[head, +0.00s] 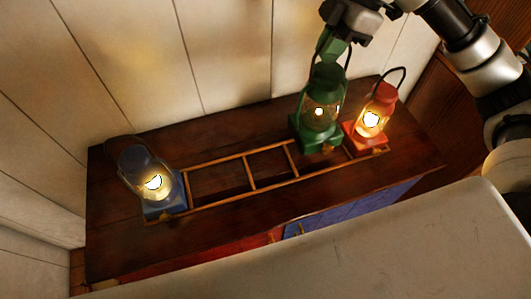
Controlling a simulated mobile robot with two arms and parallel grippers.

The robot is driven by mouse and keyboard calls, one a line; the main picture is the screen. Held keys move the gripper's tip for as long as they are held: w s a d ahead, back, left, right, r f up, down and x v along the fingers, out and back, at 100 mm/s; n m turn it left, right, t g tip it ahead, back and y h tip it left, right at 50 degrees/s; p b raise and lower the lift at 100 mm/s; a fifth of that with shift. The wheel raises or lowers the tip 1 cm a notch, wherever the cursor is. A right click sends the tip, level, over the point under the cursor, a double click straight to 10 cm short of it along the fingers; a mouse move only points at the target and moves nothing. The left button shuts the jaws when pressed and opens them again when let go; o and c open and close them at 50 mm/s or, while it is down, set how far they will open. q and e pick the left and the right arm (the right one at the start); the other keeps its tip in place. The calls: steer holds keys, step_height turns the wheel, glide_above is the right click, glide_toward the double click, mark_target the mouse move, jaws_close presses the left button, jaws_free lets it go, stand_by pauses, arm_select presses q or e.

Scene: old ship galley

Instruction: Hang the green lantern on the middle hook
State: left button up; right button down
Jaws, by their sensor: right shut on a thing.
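My right gripper (336,36) comes in from the upper right and is shut on the top of the green lantern. The exact grip is partly hidden by the gripper itself. I cannot tell whether the lantern's base touches the top or hangs just above it. No hooks are in view. My left gripper is not in view.
A lit red lantern (371,118) stands close to the right of the green one. A lit blue lantern (148,180) stands at the left end. A low wooden rail frame (249,171) lies between them on the cabinet top (110,222). A pale plank wall (140,50) rises behind.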

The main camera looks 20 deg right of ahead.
steer(key=shift+s+r, duration=0.1)
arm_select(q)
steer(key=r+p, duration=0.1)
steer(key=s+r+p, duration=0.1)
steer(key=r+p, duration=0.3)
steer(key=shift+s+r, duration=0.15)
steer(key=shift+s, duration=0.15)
arm_select(e)
steer(key=a+f, duration=1)
steer(key=a, duration=0.1)
steer(key=shift+a+f, duration=0.3)
steer(key=shift+a, duration=0.05)
steer(key=shift+f, duration=0.1)
steer(key=c, duration=1.7)
jaws_free()
steer(key=shift+f, duration=0.15)
steer(key=o, duration=0.4)
steer(key=shift+s, duration=0.15)
steer(key=shift+o, duration=0.2)
